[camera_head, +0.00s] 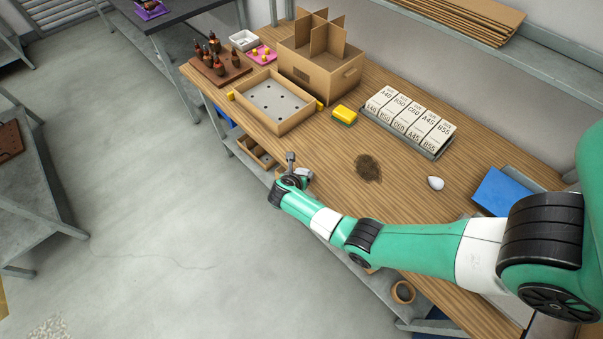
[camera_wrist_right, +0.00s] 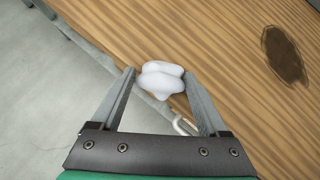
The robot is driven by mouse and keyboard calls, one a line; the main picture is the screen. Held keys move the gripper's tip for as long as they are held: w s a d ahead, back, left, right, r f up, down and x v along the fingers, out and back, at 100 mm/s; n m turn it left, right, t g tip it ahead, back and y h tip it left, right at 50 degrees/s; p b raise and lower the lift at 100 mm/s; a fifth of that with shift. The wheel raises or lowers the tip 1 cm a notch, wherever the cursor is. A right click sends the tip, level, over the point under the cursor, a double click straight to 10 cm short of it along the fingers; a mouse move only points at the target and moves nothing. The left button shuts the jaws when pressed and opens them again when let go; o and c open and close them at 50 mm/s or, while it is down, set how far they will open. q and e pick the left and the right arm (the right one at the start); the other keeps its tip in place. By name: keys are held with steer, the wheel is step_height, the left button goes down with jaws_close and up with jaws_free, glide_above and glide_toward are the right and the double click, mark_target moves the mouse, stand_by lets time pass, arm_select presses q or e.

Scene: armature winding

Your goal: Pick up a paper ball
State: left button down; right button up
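A white crumpled paper ball (camera_wrist_right: 160,80) shows in the right wrist view, at the edge of the wooden table, between and just past the fingertips. My right gripper (camera_wrist_right: 160,76) is open around it, one finger on each side; I cannot tell whether either finger touches it. In the head view my right gripper (camera_head: 292,163) is at the table's front edge, and the ball there is largely hidden by the gripper. My left gripper is not in view.
A dark stain (camera_head: 368,168) marks the wooden table (camera_head: 330,165). A smooth white rounded object (camera_head: 435,183) lies right of it. A yellow sponge-like block (camera_head: 344,115), a shallow cardboard tray (camera_head: 240,108), a divided box (camera_head: 318,75) and labelled white boxes (camera_head: 410,118) stand behind.

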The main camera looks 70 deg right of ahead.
steer(key=c, duration=0.7)
steer(key=shift+o, duration=0.2)
steer(key=shift+r, duration=0.1)
